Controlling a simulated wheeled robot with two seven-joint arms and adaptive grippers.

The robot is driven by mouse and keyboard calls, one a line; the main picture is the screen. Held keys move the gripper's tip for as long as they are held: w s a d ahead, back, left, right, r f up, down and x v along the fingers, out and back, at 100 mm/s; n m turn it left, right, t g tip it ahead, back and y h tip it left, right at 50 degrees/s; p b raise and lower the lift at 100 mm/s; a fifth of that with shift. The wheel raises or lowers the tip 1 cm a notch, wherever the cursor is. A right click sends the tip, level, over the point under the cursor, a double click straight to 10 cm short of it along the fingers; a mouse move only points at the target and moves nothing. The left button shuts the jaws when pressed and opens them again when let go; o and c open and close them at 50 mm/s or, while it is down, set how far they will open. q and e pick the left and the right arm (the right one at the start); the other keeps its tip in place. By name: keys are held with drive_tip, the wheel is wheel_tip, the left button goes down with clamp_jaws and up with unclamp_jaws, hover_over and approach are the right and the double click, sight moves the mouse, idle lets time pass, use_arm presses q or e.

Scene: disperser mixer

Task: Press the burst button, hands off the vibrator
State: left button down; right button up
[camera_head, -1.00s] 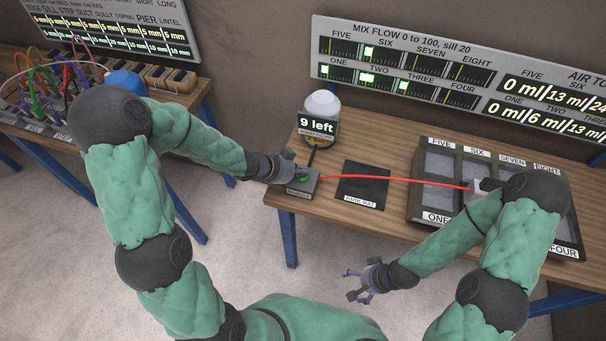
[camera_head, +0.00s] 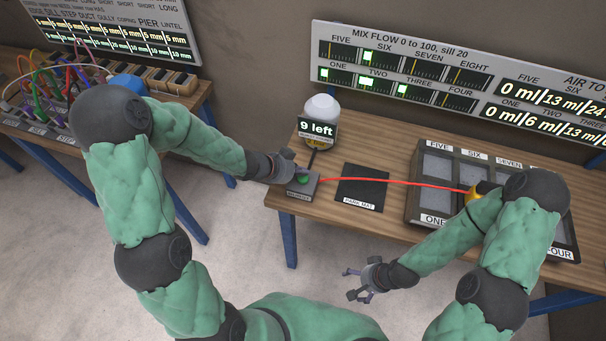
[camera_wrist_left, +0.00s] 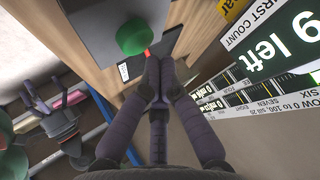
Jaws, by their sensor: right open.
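The burst button (camera_head: 303,180) is a green dome on a grey box at the left end of the bench. In the left wrist view the green dome (camera_wrist_left: 132,40) stands just beyond my left fingertips, with a visible gap. My left gripper (camera_head: 290,163) is shut and empty, beside and above the box; its fingers meet in the left wrist view (camera_wrist_left: 155,78). A red cable runs from the box to a yellow and black piece (camera_head: 472,192), apparently the vibrator, on the compartment tray, partly hidden by my right arm. My right gripper (camera_head: 364,283) is open and empty, low in front of the bench.
A black park mat (camera_head: 361,187) lies bare beside the button box. The labelled tray (camera_head: 427,212) fills the right. A second bench with coloured cables (camera_head: 45,90) stands left.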

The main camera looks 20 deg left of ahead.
sight(301, 178)
idle(0.3)
use_arm(q)
wheel_tip(301, 178, up, 5)
drive_tip(key=p, duration=0.5)
drive_tip(key=shift+r, duration=0.1)
idle(0.8)
